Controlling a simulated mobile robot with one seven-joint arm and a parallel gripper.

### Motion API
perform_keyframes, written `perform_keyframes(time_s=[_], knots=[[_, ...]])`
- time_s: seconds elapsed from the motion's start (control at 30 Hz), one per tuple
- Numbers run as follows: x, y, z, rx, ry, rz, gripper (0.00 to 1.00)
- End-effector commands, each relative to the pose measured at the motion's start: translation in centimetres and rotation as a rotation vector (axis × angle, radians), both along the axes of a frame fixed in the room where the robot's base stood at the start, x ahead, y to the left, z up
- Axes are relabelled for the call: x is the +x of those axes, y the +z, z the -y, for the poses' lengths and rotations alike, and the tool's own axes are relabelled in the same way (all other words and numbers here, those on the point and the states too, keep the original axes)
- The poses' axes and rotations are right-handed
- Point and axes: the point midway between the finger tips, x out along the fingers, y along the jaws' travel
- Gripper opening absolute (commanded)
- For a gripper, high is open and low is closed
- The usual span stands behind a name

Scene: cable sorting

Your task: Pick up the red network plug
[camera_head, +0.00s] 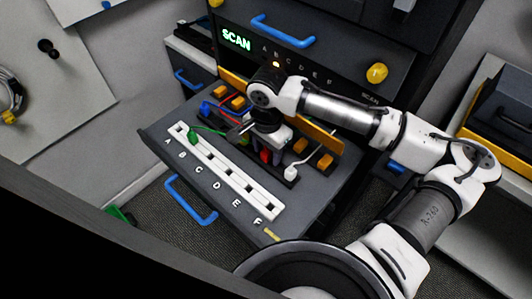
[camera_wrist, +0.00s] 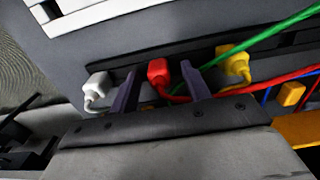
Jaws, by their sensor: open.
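The red network plug (camera_wrist: 157,69) sits in a dark strip in the wrist view, with a red cable trailing right. My gripper (camera_wrist: 160,78) is open, with one finger on each side of the red plug. The right finger is very close to the plug; I cannot tell whether it touches. In the head view my gripper (camera_head: 266,142) is over the middle of the grey drawer top, and a bit of red (camera_head: 265,156) shows beneath it. My wrist hides most of the plug there.
A white plug (camera_wrist: 97,84) is left of the red one and a yellow plug (camera_wrist: 232,62) right of it. A green cable (camera_wrist: 262,36) crosses close by. A green plug (camera_head: 193,138) stands in the white lettered strip (camera_head: 232,178). Orange blocks (camera_head: 326,161) lie behind.

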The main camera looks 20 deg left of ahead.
Motion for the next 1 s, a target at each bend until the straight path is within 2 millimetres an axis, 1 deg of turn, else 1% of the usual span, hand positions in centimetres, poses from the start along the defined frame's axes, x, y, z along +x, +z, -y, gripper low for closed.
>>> perform_keyframes(time_s=[0.17,0.2,0.53,0.57,0.83,0.97,1.0], knots=[[0.0,-0.1,0.0,0.001,0.000,0.000,0.47],[0.0,0.0,0.0,0.001,0.000,0.000,0.45],[0.0,0.0,0.0,0.000,0.000,0.000,0.01],[0.0,0.0,0.0,0.001,0.000,0.000,0.00],[0.0,0.2,0.0,0.001,0.000,0.001,0.00],[0.1,0.9,-0.1,0.001,0.000,0.003,0.00],[0.1,1.4,-0.1,0.002,0.000,0.002,0.00]])
